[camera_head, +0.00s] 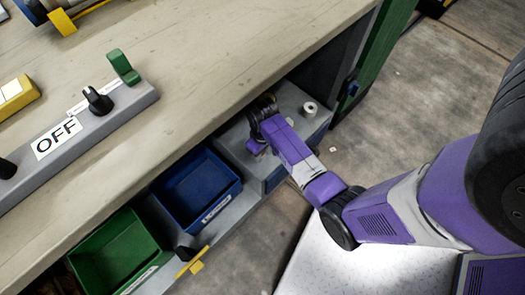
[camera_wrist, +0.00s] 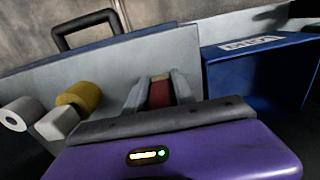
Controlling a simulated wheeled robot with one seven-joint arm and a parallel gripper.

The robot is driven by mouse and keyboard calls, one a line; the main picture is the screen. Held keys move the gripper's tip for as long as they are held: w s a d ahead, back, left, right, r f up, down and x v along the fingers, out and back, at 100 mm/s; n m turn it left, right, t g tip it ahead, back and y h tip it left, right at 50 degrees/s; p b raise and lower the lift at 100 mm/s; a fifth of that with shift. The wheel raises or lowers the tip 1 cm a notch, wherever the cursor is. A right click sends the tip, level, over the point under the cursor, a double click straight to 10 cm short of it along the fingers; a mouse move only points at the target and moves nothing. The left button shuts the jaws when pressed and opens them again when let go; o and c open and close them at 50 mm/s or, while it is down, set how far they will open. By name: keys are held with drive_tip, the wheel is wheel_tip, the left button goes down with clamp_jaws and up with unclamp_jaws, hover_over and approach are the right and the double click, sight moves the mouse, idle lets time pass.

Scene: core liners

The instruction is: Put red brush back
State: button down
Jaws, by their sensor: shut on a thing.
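The red brush (camera_wrist: 159,94) shows in the wrist view as a small red piece with a tan end. It lies between the two grey fingers of my gripper (camera_wrist: 160,92), which is shut on it. The rest of the brush is hidden by the gripper body. In the head view my gripper (camera_head: 256,148) is under the workbench top, over a grey surface at the right end of the lower shelf. The brush cannot be made out clearly there, and I cannot tell whether it touches the surface.
A blue bin (camera_head: 232,181) stands left of my gripper, with a green bin (camera_head: 158,262) beyond it. A white roll (camera_head: 309,108) stands to the right. The wrist view shows a yellow roll (camera_wrist: 80,97) and a black handle (camera_wrist: 88,20). The workbench top (camera_head: 190,75) overhangs.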

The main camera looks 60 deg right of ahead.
drive_tip(key=shift+f, duration=0.15)
drive_tip(key=c, duration=1.1)
unclamp_jaws()
drive_tip(key=shift+o, duration=0.2)
